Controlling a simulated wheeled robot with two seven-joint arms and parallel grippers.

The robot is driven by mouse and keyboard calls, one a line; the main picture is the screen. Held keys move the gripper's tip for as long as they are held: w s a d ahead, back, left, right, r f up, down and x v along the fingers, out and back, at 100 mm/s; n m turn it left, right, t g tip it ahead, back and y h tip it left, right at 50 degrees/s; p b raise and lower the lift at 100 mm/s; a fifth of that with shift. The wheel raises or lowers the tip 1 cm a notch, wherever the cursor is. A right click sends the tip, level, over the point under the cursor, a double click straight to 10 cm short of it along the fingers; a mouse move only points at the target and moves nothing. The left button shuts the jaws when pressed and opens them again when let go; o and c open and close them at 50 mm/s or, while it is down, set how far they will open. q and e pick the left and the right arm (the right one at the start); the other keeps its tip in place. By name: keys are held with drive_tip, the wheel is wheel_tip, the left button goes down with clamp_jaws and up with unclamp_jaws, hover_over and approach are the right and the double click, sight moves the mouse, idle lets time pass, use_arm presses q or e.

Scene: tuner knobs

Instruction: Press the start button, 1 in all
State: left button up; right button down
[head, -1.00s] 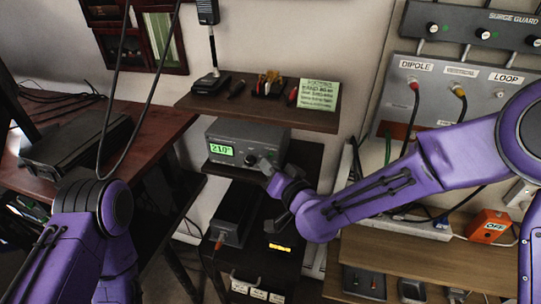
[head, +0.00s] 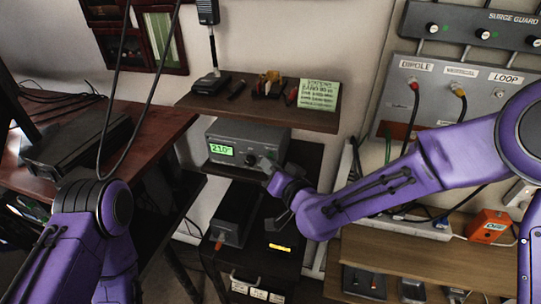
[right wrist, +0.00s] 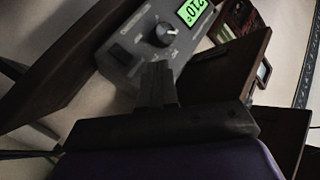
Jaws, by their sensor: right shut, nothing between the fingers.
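The grey tuner box (head: 252,134) sits on a small shelf in the middle of the head view. Its lit green display (head: 221,150) reads about 210, and a round dark knob (head: 251,160) is to the right of it. In the right wrist view the knob (right wrist: 165,33) has a white pointer mark, and the display (right wrist: 192,10) appears upside down. My right gripper (head: 266,166) is shut and empty, its fingertips (right wrist: 158,68) just in front of the tuner's face near the knob. I cannot tell whether it touches. The start button cannot be made out. Of my left arm only links show.
A shelf (head: 225,110) with a note and small tools is above the tuner. A wooden desk (head: 150,125) is at left, and a cable panel (head: 440,95) at right.

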drive_tip(key=shift+w+d, duration=0.1)
drive_tip(key=shift+w, duration=0.15)
drive_tip(key=shift+w+d, duration=0.1)
drive_tip(key=shift+w, duration=0.2)
idle(0.7)
drive_tip(key=shift+s+a, duration=0.25)
drive_tip(key=shift+s, duration=0.5)
drive_tip(key=s, duration=0.1)
drive_tip(key=s+a, duration=0.1)
drive_tip(key=s, duration=0.2)
drive_tip(key=shift+s+a, duration=0.25)
drive_tip(key=shift+s, duration=0.1)
idle(0.5)
